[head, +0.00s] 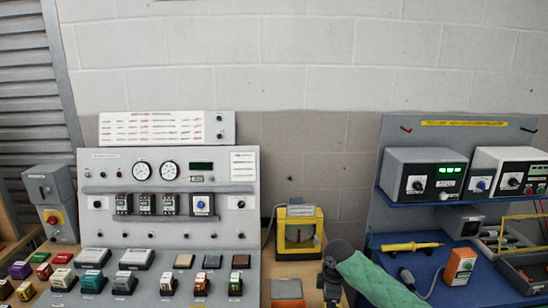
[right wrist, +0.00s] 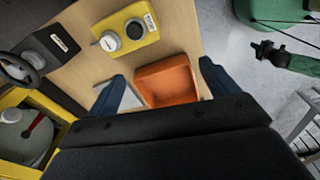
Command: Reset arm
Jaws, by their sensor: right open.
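My right gripper (right wrist: 160,72) is open and empty in the right wrist view, with its two dark blue fingers spread apart. An orange tray (right wrist: 166,83) on the wooden bench top shows between and beyond the fingers. I cannot tell how high the gripper is above it. In the head view my right arm, with a green sleeve and dark wrist, reaches in from the lower right in front of the gap between the panels; its fingertips are not clear there. My left gripper is not in view.
A grey meter panel (head: 165,165) with several switches and blocks stands left. A yellow-framed dial device (head: 299,232) stands mid-bench. A blue bench (head: 480,285) on the right carries a yellow probe (head: 411,246) and an orange meter (head: 460,265). A yellow control box (right wrist: 124,32) lies beyond the orange tray.

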